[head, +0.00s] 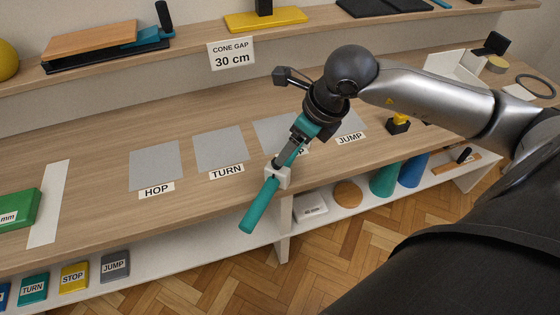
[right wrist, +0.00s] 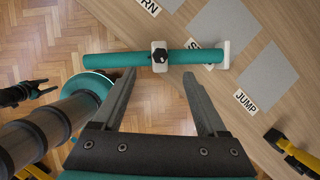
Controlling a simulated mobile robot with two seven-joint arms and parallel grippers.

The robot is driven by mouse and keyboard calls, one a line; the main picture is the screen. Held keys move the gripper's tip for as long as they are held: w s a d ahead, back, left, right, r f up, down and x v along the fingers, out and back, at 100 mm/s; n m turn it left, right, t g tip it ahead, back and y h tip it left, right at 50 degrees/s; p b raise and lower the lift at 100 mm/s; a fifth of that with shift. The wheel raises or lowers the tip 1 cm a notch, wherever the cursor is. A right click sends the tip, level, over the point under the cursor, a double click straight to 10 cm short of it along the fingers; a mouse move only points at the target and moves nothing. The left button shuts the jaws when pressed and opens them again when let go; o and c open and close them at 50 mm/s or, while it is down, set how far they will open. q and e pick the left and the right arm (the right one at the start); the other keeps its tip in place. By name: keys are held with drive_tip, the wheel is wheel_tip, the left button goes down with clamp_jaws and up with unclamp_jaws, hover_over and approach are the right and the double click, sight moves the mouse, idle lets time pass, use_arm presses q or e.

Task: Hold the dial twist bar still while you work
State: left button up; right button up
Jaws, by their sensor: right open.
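The dial twist bar is a teal rod (head: 262,204) with a white block and a dark knob, at the front edge of the wooden bench in the head view. In the right wrist view the rod (right wrist: 112,60) lies crosswise just beyond the fingertips, with its white block (right wrist: 159,66) between their lines. My right gripper (right wrist: 158,78) is open and empty, reaching down to the bar in the head view (head: 281,163); contact cannot be told. A dark pronged end (right wrist: 38,88), seemingly my left gripper, shows small at the left of the right wrist view.
Grey pads labelled HOP (head: 154,165) and TURN (head: 220,148) lie behind the bar. A black and yellow item (head: 399,123) stands to the right. A lower shelf holds teal and blue cones (head: 411,169) and labelled blocks (head: 74,276). Parquet floor (head: 330,255) is open in front.

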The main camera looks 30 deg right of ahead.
drive_tip(key=b+x, duration=0.1)
drive_tip(key=x, duration=0.6)
drive_tip(key=shift+f, duration=0.25)
drive_tip(key=shift+w+a+f+b, duration=0.1)
drive_tip(key=shift+w+f+b, duration=0.2)
drive_tip(key=shift+f, duration=0.25)
use_arm(q)
drive_tip(key=w, duration=0.1)
drive_tip(key=a+f, duration=0.1)
drive_tip(key=w, duration=0.1)
drive_tip(key=shift+w+a+f, duration=0.25)
drive_tip(key=shift+w+f, duration=0.05)
drive_tip(key=shift+w, duration=0.05)
use_arm(e)
drive_tip(key=shift+c, duration=0.2)
use_arm(q)
drive_tip(key=shift+s, duration=0.3)
use_arm(e)
clamp_jaws()
